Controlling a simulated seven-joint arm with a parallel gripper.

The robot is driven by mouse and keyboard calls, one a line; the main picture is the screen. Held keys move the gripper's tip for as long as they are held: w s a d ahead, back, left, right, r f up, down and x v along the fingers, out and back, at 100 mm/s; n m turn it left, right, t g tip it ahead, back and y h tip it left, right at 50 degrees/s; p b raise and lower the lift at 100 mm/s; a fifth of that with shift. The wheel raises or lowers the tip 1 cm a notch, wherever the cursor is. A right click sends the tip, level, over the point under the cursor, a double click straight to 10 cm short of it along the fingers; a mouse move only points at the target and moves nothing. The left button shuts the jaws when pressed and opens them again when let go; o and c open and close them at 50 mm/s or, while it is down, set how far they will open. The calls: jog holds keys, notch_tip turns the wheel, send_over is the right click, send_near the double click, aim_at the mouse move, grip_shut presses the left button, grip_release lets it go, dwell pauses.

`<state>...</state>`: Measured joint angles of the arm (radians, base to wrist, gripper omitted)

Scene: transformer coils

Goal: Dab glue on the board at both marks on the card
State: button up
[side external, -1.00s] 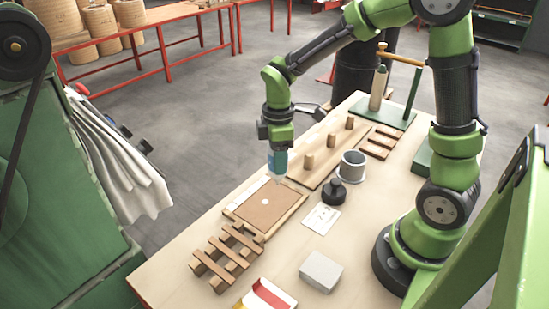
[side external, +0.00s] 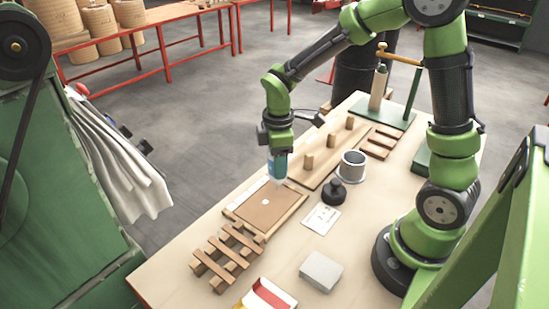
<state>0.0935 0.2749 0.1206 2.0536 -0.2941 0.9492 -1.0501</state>
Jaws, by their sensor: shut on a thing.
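My gripper (side external: 278,150) is shut on a blue glue bottle (side external: 277,167), held upright with its pale tip pointing down. The tip is just over or touching the far edge of the brown board (side external: 257,215); I cannot tell which. The board lies flat in a wooden frame on the table. One white dab (side external: 265,202) shows near the board's middle. The small white card (side external: 321,218) lies flat to the right of the board. Its dark marks are too small to read. Any glue right under the tip cannot be made out.
A dark round-topped bottle (side external: 334,191) and a grey cup (side external: 352,166) stand right of the board. A plank with wooden pegs (side external: 307,162) lies behind. A slatted rack (side external: 229,256), a grey block (side external: 321,271) and a red-edged tray (side external: 268,294) are in front.

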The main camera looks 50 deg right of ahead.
jog(key=shift+f, duration=0.35)
dwell(0.3)
jog(key=shift+r, duration=2.55)
